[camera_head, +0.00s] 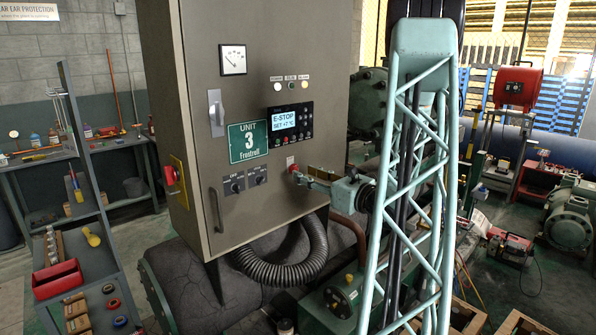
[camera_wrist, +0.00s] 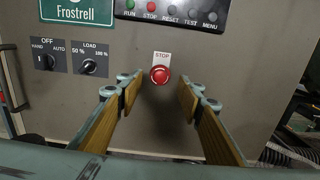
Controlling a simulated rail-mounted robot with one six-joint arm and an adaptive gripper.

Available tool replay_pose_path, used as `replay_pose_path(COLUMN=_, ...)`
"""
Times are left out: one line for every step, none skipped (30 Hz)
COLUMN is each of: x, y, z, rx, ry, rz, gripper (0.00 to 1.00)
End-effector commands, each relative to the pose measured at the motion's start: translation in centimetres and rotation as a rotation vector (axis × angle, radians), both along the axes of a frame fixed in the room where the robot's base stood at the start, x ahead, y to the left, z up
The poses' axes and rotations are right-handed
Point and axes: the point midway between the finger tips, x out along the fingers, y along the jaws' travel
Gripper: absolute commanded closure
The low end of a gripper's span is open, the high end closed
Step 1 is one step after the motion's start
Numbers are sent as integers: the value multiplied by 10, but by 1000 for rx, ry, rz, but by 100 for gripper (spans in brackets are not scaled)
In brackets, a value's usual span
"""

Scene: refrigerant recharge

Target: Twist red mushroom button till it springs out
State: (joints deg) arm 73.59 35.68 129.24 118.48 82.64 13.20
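The red mushroom button (camera_wrist: 160,74) is on the grey cabinet front, under a small white STOP label, in the wrist view. In the head view the button (camera_head: 291,168) shows as a small red spot low on the cabinet's right side. My gripper (camera_wrist: 158,92) is open, its two wood-coloured finger pads on either side of the button in the picture. I cannot tell how far the fingertips are from the panel. Nothing is held. In the head view my gripper (camera_head: 300,178) reaches the button area from the right. The display (camera_head: 283,121) reads E-STOP.
Two rotary switches (camera_wrist: 70,60) sit left of the button, and a row of small buttons (camera_wrist: 170,10) lies above it. The cabinet (camera_head: 245,190) has a door handle (camera_head: 216,210) at left and a red switch (camera_head: 170,176) on its side. A black corrugated hose (camera_head: 290,268) hangs below.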

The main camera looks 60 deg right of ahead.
Motion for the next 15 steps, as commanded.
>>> replay_pose_path(x=4, y=0, z=0, rx=0, ry=0, rz=2, gripper=66)
replay_pose_path(x=7, y=0, z=0, rx=0, ry=0, rz=2, gripper=66)
replay_pose_path(x=9, y=-1, z=0, rx=0, ry=0, rz=2, gripper=66)
replay_pose_path(x=11, y=-2, z=1, rx=0, ry=0, rz=1, gripper=66)
replay_pose_path(x=13, y=-3, z=1, rx=0, ry=0, rz=1, gripper=66)
replay_pose_path(x=16, y=-3, z=1, rx=0, ry=-1, rz=1, gripper=66)
replay_pose_path(x=18, y=-4, z=1, rx=0, ry=-1, rz=1, gripper=66)
replay_pose_path(x=20, y=-4, z=1, rx=-1, ry=-1, rz=1, gripper=66)
replay_pose_path(x=23, y=-5, z=1, rx=-1, ry=-1, rz=2, gripper=66)
replay_pose_path(x=26, y=-5, z=1, rx=-1, ry=-1, rz=2, gripper=66)
replay_pose_path(x=28, y=-5, z=1, rx=-1, ry=-1, rz=2, gripper=66)
replay_pose_path(x=30, y=-6, z=1, rx=0, ry=-1, rz=2, gripper=66)
replay_pose_path(x=32, y=-7, z=1, rx=0, ry=-1, rz=2, gripper=66)
replay_pose_path(x=34, y=-7, z=1, rx=0, ry=-1, rz=1, gripper=66)
replay_pose_path(x=37, y=-8, z=1, rx=0, ry=-1, rz=1, gripper=66)
